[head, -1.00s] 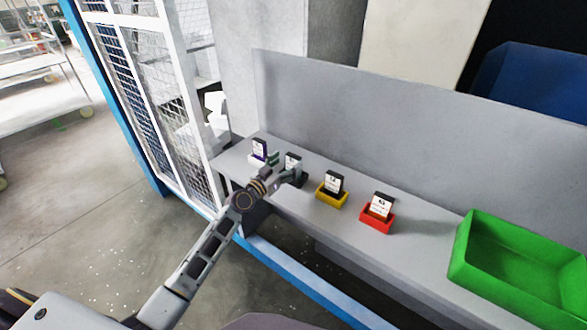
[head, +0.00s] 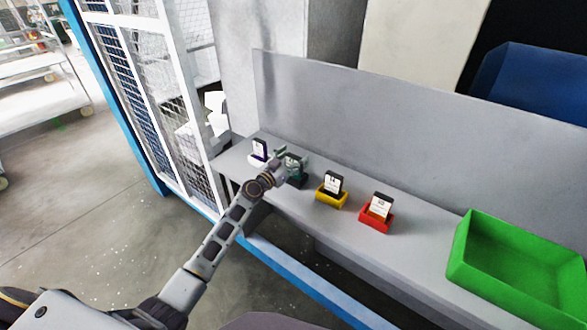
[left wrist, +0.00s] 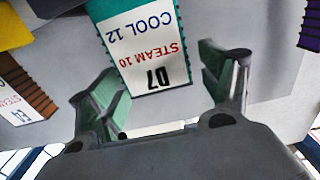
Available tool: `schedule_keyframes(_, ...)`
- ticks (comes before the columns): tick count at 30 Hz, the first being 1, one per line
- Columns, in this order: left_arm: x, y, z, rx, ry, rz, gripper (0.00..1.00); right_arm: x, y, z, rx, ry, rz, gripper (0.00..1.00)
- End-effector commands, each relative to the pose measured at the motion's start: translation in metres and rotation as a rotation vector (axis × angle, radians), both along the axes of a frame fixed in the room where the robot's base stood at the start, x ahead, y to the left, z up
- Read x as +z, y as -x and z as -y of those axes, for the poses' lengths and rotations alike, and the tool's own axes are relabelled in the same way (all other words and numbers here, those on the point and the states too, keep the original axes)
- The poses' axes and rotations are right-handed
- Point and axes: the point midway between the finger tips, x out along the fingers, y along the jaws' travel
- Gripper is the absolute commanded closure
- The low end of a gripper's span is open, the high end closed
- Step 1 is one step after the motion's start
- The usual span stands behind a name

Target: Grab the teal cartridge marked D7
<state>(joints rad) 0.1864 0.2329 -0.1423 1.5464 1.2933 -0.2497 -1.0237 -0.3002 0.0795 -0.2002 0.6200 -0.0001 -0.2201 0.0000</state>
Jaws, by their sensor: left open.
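The cartridge marked D7 (left wrist: 150,55) has a white label with a teal band and the words STEAM 10 and COOL 12. In the left wrist view it appears upside down, its near end between the fingers with gaps on both sides. In the head view the D7 cartridge stands second from the left on the shelf, mostly hidden behind my left gripper (head: 291,164). My left gripper is open, and its two greenish fingers also show in the left wrist view (left wrist: 162,70). My right gripper is in neither view.
On the grey shelf (head: 410,240), a purple-marked cartridge (head: 260,147) stands to the left. Cartridges in a yellow holder (head: 331,200) and a red holder (head: 377,224) stand to the right. A green bin (head: 459,272) is further right. A back panel (head: 400,130) rises behind.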

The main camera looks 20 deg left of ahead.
Motion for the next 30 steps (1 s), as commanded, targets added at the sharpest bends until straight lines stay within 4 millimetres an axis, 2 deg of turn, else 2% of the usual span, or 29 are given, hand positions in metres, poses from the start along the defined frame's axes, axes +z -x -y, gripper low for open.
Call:
schedule_keyframes(16, 0.0003, -0.0021, 0.0007, 0.000, 0.000, 0.001, 0.21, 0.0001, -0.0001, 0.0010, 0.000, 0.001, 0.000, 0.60)
schedule_keyframes(30, 0.0002, -0.0020, 0.0005, 0.000, 0.000, 0.000, 0.82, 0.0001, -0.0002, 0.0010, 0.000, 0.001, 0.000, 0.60)
